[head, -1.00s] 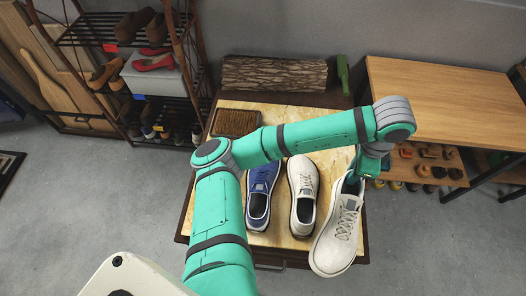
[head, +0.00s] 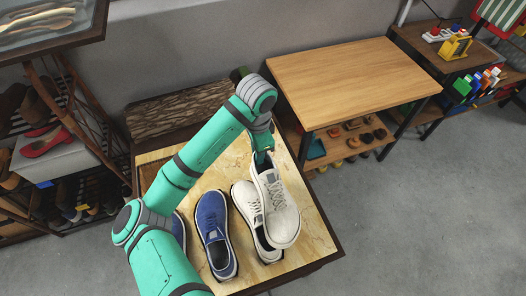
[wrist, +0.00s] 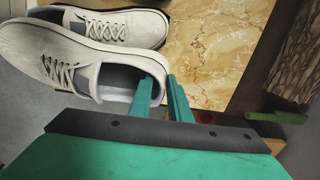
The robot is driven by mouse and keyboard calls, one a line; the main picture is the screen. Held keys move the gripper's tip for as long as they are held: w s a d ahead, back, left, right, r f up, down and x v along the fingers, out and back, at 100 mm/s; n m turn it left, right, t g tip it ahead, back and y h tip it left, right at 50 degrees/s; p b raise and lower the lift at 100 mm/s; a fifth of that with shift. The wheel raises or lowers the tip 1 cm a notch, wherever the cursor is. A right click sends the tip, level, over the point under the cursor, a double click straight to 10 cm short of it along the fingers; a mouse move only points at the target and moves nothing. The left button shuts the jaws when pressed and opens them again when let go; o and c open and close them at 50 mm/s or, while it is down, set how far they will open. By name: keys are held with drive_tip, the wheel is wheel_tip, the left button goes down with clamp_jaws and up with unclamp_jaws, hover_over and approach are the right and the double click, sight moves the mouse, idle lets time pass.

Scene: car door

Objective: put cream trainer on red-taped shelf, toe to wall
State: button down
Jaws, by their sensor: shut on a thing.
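My gripper (head: 263,158) is shut on the heel of a cream trainer (head: 279,213), which hangs tilted with its toe down over the right part of the worktable. In the wrist view my gripper (wrist: 160,88) pinches the heel collar of this trainer (wrist: 75,62). A second cream trainer (head: 243,200) lies on the table beside it, partly hidden behind the held one. The shoe rack (head: 92,122) stands at the left and is cut by the frame. A blue tape mark (head: 45,184) shows on it; I cannot make out a red one.
A blue trainer (head: 212,226) and part of another blue shoe stand on the marble-topped worktable (head: 318,238). A wooden bench (head: 350,75) with a bare top stands behind right. Grey floor is free at the right.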

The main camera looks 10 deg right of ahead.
drive_tip(key=shift+w+d+f, duration=0.8)
drive_tip(key=shift+w+f, duration=0.65)
drive_tip(key=shift+f, duration=0.45)
drive_tip(key=shift+w+d+f, duration=0.85)
drive_tip(key=shift+w+f, duration=0.65)
drive_tip(key=shift+f, duration=0.35)
drive_tip(key=shift+w+d+f, duration=0.8)
drive_tip(key=shift+w+f, duration=0.65)
drive_tip(key=shift+f, duration=0.6)
drive_tip(key=c, duration=1.7)
unclamp_jaws()
drive_tip(key=shift+o, duration=0.2)
